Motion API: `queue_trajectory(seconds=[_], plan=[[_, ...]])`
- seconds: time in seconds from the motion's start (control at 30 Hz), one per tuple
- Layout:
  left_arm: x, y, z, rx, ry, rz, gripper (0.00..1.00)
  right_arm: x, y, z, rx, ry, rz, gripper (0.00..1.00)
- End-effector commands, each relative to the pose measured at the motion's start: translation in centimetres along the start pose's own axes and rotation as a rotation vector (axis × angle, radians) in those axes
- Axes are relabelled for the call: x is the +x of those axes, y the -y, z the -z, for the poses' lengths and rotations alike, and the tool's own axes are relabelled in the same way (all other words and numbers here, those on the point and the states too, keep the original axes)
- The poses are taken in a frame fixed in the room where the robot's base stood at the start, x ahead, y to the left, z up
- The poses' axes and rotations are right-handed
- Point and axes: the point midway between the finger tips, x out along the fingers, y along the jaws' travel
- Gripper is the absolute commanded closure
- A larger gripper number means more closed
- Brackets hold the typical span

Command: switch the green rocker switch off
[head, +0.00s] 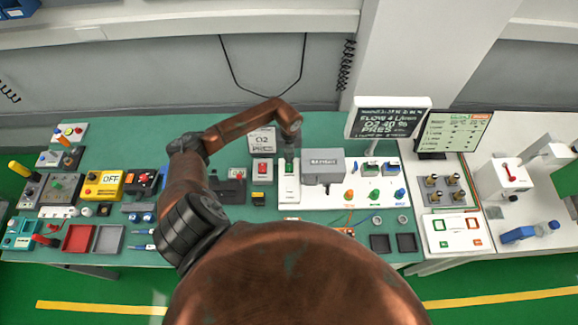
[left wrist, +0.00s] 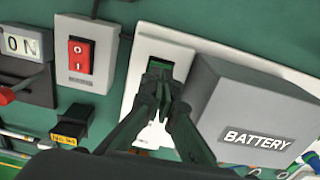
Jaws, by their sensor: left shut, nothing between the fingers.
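The green rocker switch (left wrist: 159,65) is set in a white plate left of the grey battery box (left wrist: 238,100). In the head view the green switch (head: 289,169) shows just below my left gripper (head: 290,153). In the left wrist view my left gripper (left wrist: 160,88) is shut and empty, with its fingertips over the lower part of the switch. The fingers hide part of it, so I cannot tell whether they touch it or which way it is tipped. My right gripper is not in view.
A red rocker switch (left wrist: 80,57) in a grey housing stands close to the left. The battery box (head: 323,166) rises close on the right. A small yellow-labelled black part (left wrist: 70,125) is at lower left. A monitor (head: 388,121) stands behind to the right.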

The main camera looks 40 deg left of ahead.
Motion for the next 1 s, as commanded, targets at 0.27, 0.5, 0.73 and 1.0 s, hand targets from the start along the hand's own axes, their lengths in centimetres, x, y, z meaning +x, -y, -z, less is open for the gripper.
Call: queue_trajectory(seconds=[0.27, 0.5, 0.73, 1.0], plan=[[0.4, 0.0, 0.0, 0.000, 0.000, 0.000, 1.00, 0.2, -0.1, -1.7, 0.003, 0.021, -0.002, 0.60], [0.8, 0.0, 0.0, 0.000, 0.000, 0.000, 1.00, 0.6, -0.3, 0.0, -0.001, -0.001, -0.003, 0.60], [1.1, 0.0, 0.0, 0.000, 0.000, 0.000, 1.00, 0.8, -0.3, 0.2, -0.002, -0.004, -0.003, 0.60], [1.5, 0.0, 0.0, 0.000, 0.000, 0.000, 1.00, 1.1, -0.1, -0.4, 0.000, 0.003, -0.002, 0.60]])
